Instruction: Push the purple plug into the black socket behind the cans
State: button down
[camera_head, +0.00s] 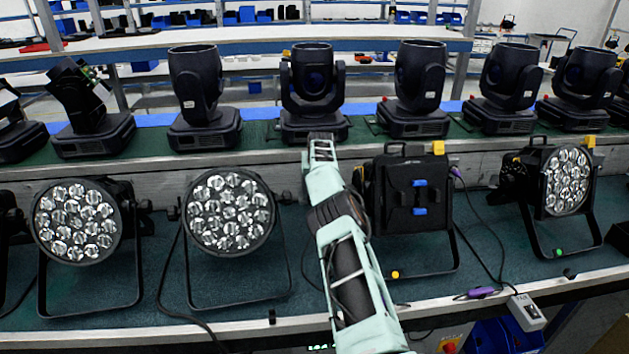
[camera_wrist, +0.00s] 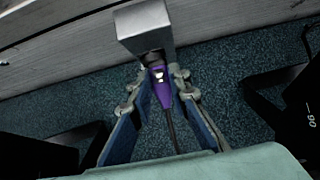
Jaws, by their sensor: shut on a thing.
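In the wrist view, my gripper (camera_wrist: 160,86) is shut on the purple plug (camera_wrist: 161,92), with one finger on each side. The plug's dark cable trails back between the fingers. The plug's nose is at the black socket (camera_wrist: 152,58), which sits on the underside of a grey metal box (camera_wrist: 145,22). Plug and socket look in line and touching or nearly so; I cannot tell how deep the plug sits. In the head view, my arm reaches over the bench between two cans (camera_head: 229,211) (camera_head: 405,195); my fingers, this plug and the socket are hidden there.
Another can (camera_head: 76,220) stands left and one (camera_head: 567,181) right. Several moving-head lights (camera_head: 313,85) line the raised shelf behind. A second purple connector (camera_head: 481,293) lies near the front edge by a white box (camera_head: 527,312). Dark can parts flank my gripper in the wrist view.

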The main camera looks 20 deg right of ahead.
jog(key=shift+w+a+r+p, duration=0.2)
jog(key=shift+w+r+p, duration=0.2)
jog(key=shift+r, duration=0.25)
jog(key=shift+s, duration=0.15)
jog(key=shift+s+a+f+p, duration=0.15)
jog(key=shift+s+f+p, duration=0.15)
jog(key=shift+p, duration=0.25)
jog(key=shift+s+f, duration=0.1)
jog(key=shift+s, duration=0.35)
jog(key=shift+s+f, duration=0.1)
jog(key=shift+f, duration=0.15)
jog(key=shift+s, duration=0.15)
